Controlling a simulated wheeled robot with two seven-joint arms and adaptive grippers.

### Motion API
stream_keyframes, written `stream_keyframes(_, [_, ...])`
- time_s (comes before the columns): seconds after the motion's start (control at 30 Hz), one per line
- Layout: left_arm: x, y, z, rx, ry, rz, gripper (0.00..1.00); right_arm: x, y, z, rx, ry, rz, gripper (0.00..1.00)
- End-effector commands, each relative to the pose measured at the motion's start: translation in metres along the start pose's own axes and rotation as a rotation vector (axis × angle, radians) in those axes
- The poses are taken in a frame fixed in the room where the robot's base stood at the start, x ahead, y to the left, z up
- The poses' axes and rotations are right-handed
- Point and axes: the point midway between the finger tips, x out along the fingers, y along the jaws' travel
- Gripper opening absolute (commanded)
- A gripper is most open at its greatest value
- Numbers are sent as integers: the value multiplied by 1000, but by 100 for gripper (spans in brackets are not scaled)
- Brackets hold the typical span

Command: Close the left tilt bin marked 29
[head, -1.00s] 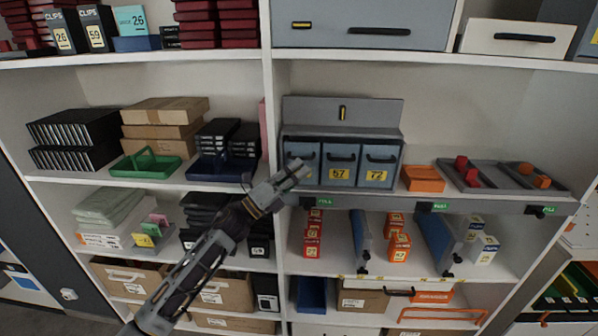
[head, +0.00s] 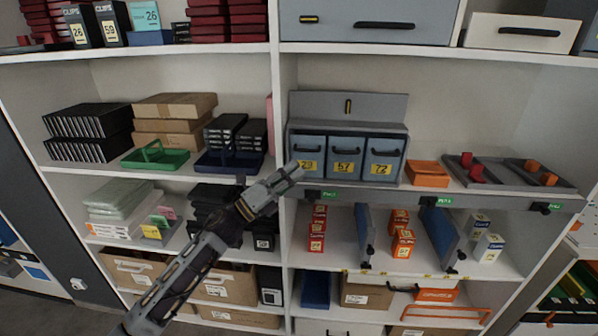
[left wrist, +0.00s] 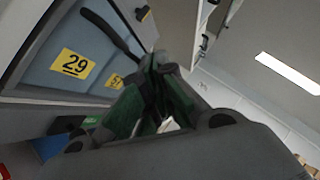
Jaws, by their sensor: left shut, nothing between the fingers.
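The left tilt bin marked 29 (head: 308,147) is a blue-grey bin with a yellow label and dark handle, the leftmost of three in a grey housing. Its label fills the left of the left wrist view (left wrist: 75,64), close to my fingers. Whether it is tilted out is hard to tell. Beside it are the bins marked 57 (head: 344,150) and 72 (head: 383,152). My left gripper (head: 295,170) is shut and empty, at the lower left corner of bin 29; contact cannot be told. It also shows in the left wrist view (left wrist: 150,85). My right gripper is not in view.
An orange box (head: 428,174) and a grey tray (head: 510,176) stand right of the bins. A white upright (head: 281,105) is just left of them. A grey rail with green tags (head: 440,201) runs below.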

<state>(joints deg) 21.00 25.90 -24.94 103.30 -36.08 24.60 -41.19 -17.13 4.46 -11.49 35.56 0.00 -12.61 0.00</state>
Motion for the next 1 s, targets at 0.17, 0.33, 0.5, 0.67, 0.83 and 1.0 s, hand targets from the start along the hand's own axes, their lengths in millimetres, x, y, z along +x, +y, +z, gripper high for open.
stream_keyframes(0.17, [-20,-6,0,1,1,1,0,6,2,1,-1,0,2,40])
stream_keyframes(0.33, [-39,-12,2,1,0,1,0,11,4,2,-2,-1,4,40])
stream_keyframes(0.5, [-54,-18,3,0,0,1,0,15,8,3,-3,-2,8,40])
stream_keyframes(0.67, [-63,-22,4,0,0,1,0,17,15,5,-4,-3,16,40])
stream_keyframes(0.83, [-66,-25,4,-1,0,-1,0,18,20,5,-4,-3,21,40])
stream_keyframes(1.0, [-66,-25,4,0,0,-1,0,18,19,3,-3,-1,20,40])
